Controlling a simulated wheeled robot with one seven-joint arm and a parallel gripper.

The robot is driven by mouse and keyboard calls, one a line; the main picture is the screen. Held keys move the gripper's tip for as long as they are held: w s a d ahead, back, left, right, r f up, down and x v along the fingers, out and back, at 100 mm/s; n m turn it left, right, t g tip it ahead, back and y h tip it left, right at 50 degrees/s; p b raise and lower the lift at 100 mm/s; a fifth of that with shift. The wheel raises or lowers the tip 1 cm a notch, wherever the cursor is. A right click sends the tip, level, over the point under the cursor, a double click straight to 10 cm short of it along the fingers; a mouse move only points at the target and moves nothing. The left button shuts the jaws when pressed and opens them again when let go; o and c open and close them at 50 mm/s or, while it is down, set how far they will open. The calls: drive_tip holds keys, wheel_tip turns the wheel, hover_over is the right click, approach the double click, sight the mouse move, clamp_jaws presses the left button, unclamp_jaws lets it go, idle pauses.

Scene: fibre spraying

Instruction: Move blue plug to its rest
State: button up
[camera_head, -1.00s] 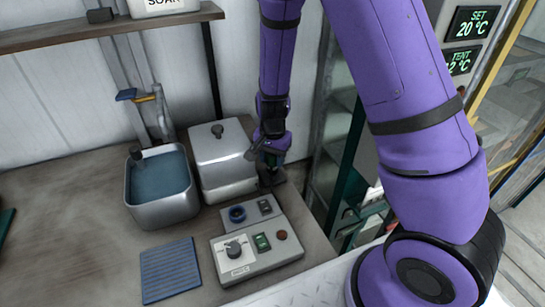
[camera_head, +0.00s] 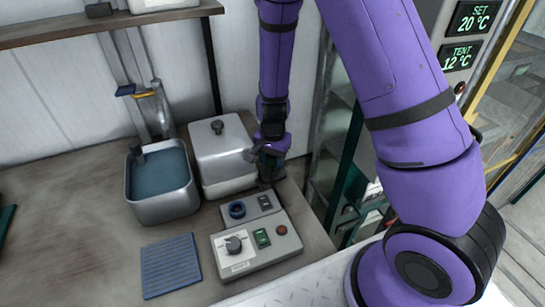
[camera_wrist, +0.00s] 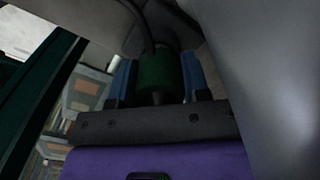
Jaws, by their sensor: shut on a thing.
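My gripper (camera_head: 265,175) is low behind the control box, close to the right side of the lidded metal bin. In the wrist view my gripper (camera_wrist: 159,82) has its two blue fingers closed on either side of a green plug-like cylinder (camera_wrist: 157,72). A black cable runs up from this cylinder. The held piece looks green, not blue. The arm and gripper hide the held piece in the head view.
The control box (camera_head: 257,250) with a knob and buttons stands at the bench's front right. The lidded metal bin (camera_head: 222,160) and water basin (camera_head: 162,205) stand behind it. A blue ribbed mat (camera_head: 170,266) lies left. The bench's left side is mostly clear.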

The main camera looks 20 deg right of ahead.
drive_tip(key=shift+f, duration=0.4)
drive_tip(key=o, duration=1)
drive_tip(key=shift+o, duration=0.2)
wheel_tip(320, 180, up, 11)
drive_tip(key=shift+f, duration=0.1)
